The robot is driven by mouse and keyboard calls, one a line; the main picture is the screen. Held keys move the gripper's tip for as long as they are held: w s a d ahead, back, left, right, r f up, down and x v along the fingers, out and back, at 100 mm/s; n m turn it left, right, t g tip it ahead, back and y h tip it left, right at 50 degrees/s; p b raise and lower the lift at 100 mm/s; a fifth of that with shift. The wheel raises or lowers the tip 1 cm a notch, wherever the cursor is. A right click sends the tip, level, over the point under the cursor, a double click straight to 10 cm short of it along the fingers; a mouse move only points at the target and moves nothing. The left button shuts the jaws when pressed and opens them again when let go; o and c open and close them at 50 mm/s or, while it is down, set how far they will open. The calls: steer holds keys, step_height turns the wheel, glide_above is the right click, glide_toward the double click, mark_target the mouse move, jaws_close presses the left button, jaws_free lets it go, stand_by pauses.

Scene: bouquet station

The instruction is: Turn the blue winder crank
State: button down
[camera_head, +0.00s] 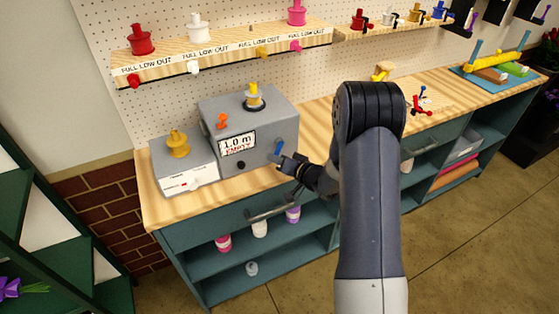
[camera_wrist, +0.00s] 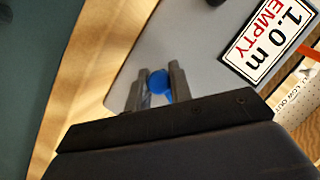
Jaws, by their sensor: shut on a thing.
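The winder (camera_head: 250,125) is a grey box on the wooden counter, with a yellow spool on top and a label reading "1.0 m EMPTY". Its blue crank (camera_head: 279,147) sticks out of the front face, at the right. My gripper (camera_head: 284,160) reaches in from the right at the crank. In the wrist view the blue crank's round end (camera_wrist: 160,84) sits between the two fingers of my gripper (camera_wrist: 157,88), which is shut on it. The rest of the crank is mostly hidden by the fingers.
A lower grey box (camera_head: 184,165) with a yellow spool stands left of the winder. A shelf (camera_head: 225,52) with red, white and pink spools hangs behind on the pegboard. A drawer handle (camera_head: 270,212) juts out below the counter. Red-handled and blue tools lie to the right.

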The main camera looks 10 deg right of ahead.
steer(key=c, duration=1.3)
jaws_free()
steer(key=shift+o, duration=0.2)
steer(key=shift+s+d, duration=0.1)
steer(key=b+v, duration=0.2)
steer(key=v, duration=0.8)
steer(key=shift+s, duration=0.2)
steer(key=shift+d+r, duration=0.1)
steer(key=p+x, duration=0.2)
steer(key=x, duration=0.7)
steer(key=shift+w+a, duration=0.2)
steer(key=shift+w, duration=0.05)
steer(key=shift+w+a+f, duration=0.25)
steer(key=shift+w+a, duration=0.05)
steer(key=shift+w, duration=0.2)
steer(key=shift+d, duration=0.1)
